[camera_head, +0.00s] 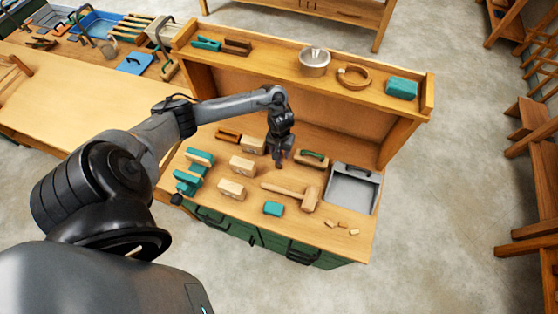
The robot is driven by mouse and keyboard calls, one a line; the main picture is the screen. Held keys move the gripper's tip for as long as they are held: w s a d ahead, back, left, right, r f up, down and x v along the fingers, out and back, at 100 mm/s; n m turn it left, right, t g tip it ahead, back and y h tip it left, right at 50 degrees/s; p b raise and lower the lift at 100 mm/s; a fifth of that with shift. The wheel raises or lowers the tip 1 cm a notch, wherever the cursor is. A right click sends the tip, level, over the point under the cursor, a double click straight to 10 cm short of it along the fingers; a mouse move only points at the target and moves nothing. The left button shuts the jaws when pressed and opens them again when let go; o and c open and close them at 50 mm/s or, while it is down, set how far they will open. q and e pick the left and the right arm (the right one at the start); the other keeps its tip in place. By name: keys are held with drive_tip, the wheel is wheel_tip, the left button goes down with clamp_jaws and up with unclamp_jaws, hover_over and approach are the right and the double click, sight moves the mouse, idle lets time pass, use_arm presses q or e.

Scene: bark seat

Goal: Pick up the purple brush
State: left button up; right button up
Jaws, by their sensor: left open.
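I see no purple brush in the head view; nothing on the bench shows a clear purple colour. My left gripper (280,162) points down over the middle of the workbench (255,205), open, with nothing visible between its fingers. My right gripper is not in view.
Pale wooden blocks (231,189) and teal tools (187,183) lie left. A wooden mallet (309,199) and teal block (273,208) lie in front, a metal tray (352,190) right. A raised shelf (280,62) with a pot (314,62) stands behind.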

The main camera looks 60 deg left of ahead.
use_arm(q)
drive_tip(key=shift+a+f, duration=0.25)
drive_tip(key=shift+f, duration=1)
drive_tip(key=shift+a+f, duration=0.25)
drive_tip(key=shift+f, duration=0.95)
drive_tip(key=shift+c, duration=0.4)
clamp_jaws()
